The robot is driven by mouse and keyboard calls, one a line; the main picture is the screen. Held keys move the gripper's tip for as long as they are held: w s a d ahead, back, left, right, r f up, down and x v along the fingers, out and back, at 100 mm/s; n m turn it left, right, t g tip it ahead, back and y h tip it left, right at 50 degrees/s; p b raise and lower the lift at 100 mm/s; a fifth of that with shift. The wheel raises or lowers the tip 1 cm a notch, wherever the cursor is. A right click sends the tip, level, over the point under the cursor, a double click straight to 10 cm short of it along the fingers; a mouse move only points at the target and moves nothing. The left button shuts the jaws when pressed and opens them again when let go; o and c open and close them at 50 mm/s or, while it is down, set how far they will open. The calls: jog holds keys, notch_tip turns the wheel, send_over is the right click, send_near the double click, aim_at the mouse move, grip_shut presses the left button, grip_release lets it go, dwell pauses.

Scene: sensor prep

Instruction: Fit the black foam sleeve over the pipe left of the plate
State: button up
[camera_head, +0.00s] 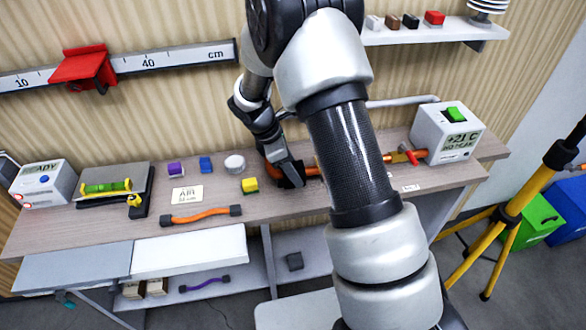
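My gripper (290,178) points down at the worktop, at the left part of a copper-orange pipe (308,172). Dark material shows around the fingertips against the pipe. I cannot tell whether it is the black foam sleeve or the fingers themselves, nor whether the fingers are open or shut. The pipe runs right behind my arm and comes out near a red valve handle (412,157) beside a grey device. My forearm hides the pipe's middle and any plate there. A small white label (410,188) lies on the worktop's front right.
On the worktop (120,230) stand a yellow block (249,185), a white round piece (234,163), an AIR card (187,195) and an orange hose (200,215) with dark ends. The +21 C device (447,132) stands right. A yellow tripod (520,195) stands beyond the right end.

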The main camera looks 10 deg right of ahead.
dwell(0.3)
jog(key=o, duration=1.6)
jog(key=shift+r+p, duration=2.65)
jog(key=shift+r, duration=0.8)
